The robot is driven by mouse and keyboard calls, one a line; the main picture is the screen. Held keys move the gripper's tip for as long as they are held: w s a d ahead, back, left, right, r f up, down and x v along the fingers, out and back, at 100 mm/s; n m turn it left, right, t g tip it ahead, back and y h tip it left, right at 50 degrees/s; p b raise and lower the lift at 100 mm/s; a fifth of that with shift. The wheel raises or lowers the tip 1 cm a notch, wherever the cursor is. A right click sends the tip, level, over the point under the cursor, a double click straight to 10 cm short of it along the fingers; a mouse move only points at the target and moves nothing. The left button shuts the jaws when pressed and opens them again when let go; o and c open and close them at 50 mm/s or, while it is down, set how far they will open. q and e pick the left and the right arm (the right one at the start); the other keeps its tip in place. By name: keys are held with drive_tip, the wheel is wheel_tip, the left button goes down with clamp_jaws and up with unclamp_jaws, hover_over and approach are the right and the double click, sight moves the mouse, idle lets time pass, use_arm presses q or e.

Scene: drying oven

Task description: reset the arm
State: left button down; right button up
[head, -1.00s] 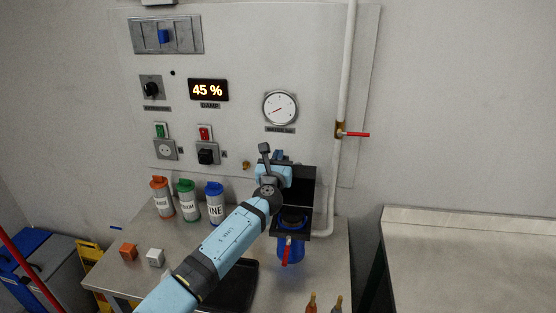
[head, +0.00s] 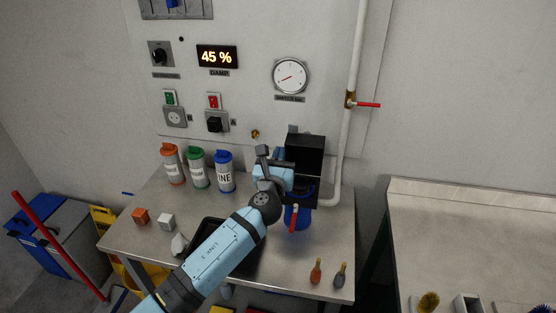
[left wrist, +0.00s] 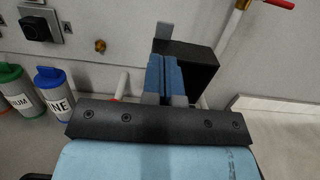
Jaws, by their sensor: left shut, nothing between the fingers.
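My left arm comes in from the lower left in the head view and reaches over the metal table (head: 140,224). My left gripper (head: 290,170) is in front of the black and blue device (head: 305,152) at the back right of the table. In the left wrist view the gripper's blue fingers (left wrist: 162,76) lie side by side, shut with nothing between them. The black box part of the device (left wrist: 190,62) shows just behind them. Whether the fingers touch it I cannot tell. My right gripper is not in view.
Orange, green and blue-capped bottles (head: 197,168) stand left of the device. An orange cube (head: 141,216), a white cube (head: 167,222) and a black tray (head: 250,262) are on the table. A pipe with a red valve handle (head: 368,104) runs up the wall. A second table (head: 480,230) stands right.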

use_arm(q)
drive_tip(key=s+a+f+n+g+p, duration=0.1)
drive_tip(key=s+a+f+n+g, duration=0.3)
drive_tip(key=s+f+n, duration=0.55)
drive_tip(key=s+a+f+n+g+p, duration=0.1)
drive_tip(key=s+a+f+n+g, duration=0.1)
drive_tip(key=s+a+f+n, duration=0.6)
drive_tip(key=s+a+f+n+g, duration=0.1)
drive_tip(key=s+a+f+n, duration=0.1)
drive_tip(key=s+n, duration=0.4)
drive_tip(key=s+a+f+n, duration=0.3)
drive_tip(key=s+n, duration=0.2)
drive_tip(key=s, duration=0.3)
drive_tip(key=s+a+f+n+g, duration=0.1)
drive_tip(key=s+a+f+n, duration=0.1)
drive_tip(key=s+n, duration=0.4)
drive_tip(key=shift+s+a+f+n+g+y+p, duration=0.35)
drive_tip(key=shift+s+f, duration=0.25)
drive_tip(key=shift+s, duration=0.25)
